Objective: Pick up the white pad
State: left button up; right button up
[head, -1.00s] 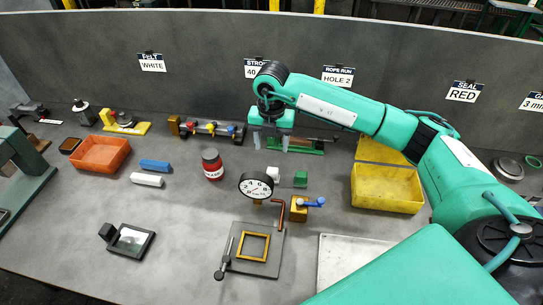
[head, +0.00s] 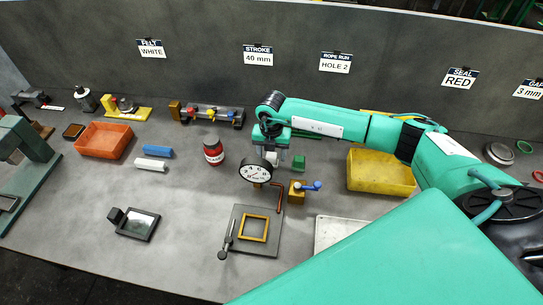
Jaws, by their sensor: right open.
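The white pad (head: 272,158), a small white block, is on the bench behind the round dial gauge (head: 256,171), partly hidden by my right gripper. A green block (head: 298,162) of similar size stands just to its right. My right gripper (head: 270,156) points down, open, with its fingers at the white pad. I cannot tell whether the fingers touch it. My left gripper is not in view.
A red jar (head: 213,152) stands to the left, and white (head: 151,165) and blue (head: 158,152) rolls lie farther left. A yellow bin (head: 381,172) is to the right. A brass block with a blue lever (head: 297,192) and a plate with a yellow frame (head: 262,210) are in front.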

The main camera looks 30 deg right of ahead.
aim_at(271, 155)
jog(key=shift+f, duration=0.7)
jog(key=c, duration=1.1)
jog(key=shift+o, duration=0.2)
jog(key=shift+r, duration=0.1)
jog(key=shift+r, duration=0.55)
notch_tip(271, 155, up, 19)
jog(key=b, duration=0.5)
jog(key=shift+f, duration=0.1)
jog(key=o, duration=0.4)
jog(key=c, duration=0.3)
